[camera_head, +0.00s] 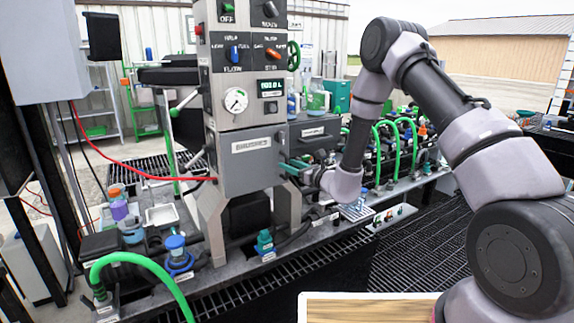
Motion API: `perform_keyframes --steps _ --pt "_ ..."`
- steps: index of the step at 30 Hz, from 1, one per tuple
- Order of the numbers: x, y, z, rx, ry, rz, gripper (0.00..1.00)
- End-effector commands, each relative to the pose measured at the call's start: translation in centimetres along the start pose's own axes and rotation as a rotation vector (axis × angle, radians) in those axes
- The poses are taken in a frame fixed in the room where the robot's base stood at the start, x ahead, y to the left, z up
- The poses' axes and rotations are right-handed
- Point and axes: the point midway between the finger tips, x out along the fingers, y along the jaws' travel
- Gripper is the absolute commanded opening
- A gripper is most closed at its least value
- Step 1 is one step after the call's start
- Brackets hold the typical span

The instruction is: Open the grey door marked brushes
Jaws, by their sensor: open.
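The grey door (248,172) is on the front of the grey machine cabinet, below the round gauge. It carries a white label whose small lettering looks like "brushes". The door looks closed, flush with the cabinet. My gripper (292,167) is at the door's right edge, reaching in from the right, with dark and teal parts at its tip. It is open. Whether its fingers touch the door or a handle cannot be told, as the fingertips are small and partly hidden by the wrist.
A second labelled grey box (313,132) sits just right of the door. A red cable (140,177) runs to the door's left side. Bottles (121,209) and a green hose (150,262) stand at front left. Green hoses (398,150) crowd the bench behind my arm.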

Motion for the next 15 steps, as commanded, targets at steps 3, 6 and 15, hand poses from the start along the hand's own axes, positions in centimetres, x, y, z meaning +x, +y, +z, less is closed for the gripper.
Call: perform_keyframes --steps 3,6,15 --pt "1.3 0.0 0.0 -0.001 -0.001 0.001 0.47" --pt "1.8 0.0 0.0 0.000 -0.001 0.000 0.47" --pt "2.0 0.0 0.0 0.000 0.000 0.000 0.43"
